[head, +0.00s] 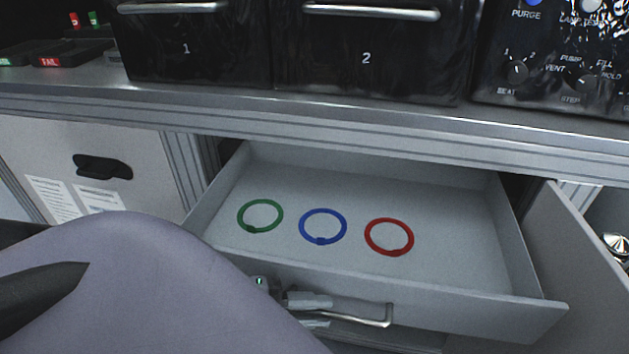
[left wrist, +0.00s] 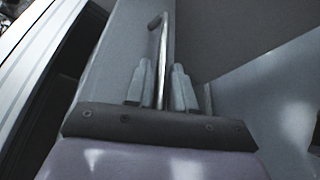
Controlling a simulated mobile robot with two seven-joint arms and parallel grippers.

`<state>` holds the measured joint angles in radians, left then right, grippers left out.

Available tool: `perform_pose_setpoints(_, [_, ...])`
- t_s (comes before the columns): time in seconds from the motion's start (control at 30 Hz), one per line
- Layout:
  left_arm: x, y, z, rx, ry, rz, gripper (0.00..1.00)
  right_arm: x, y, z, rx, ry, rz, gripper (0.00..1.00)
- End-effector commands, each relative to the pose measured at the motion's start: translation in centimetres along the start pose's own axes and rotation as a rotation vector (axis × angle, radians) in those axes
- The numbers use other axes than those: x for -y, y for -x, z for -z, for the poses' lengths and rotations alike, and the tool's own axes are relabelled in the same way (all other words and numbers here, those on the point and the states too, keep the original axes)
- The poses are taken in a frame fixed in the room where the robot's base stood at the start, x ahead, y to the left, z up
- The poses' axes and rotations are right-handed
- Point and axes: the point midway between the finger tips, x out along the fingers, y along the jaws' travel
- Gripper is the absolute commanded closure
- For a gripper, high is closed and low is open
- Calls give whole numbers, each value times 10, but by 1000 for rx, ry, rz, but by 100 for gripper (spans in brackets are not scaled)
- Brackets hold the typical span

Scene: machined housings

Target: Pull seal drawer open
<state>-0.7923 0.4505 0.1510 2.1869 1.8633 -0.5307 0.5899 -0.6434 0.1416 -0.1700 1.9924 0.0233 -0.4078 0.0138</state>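The seal drawer (head: 430,290) is pulled out below the counter. A green ring (head: 260,216), a blue ring (head: 323,227) and a red ring (head: 389,237) lie flat in a row on its floor. Its metal bar handle (head: 375,322) is on the front face and also shows in the left wrist view (left wrist: 160,60). My left gripper (head: 308,311) is at the handle. In the left wrist view its two fingers (left wrist: 160,88) stand apart on either side of the bar, with small gaps showing. My left arm hides the drawer front's left part. My right gripper is not in view.
Above are black units marked 1 (head: 185,50) and 2 (head: 365,60), and a control panel (head: 550,65) with knobs. A grey cabinet door (head: 580,265) stands open right of the drawer. A closed cabinet front (head: 100,140) is at the left.

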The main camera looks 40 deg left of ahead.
Motion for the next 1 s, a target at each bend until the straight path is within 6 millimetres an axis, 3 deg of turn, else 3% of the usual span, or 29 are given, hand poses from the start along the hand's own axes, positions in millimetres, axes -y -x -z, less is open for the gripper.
perform_pose_setpoints(0.5, [1, 60, 1, -4, 3, 1, 77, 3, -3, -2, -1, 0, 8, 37])
perform_pose_setpoints(1.0, [1, 69, 0, -1, 1, 1, 77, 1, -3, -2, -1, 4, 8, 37])
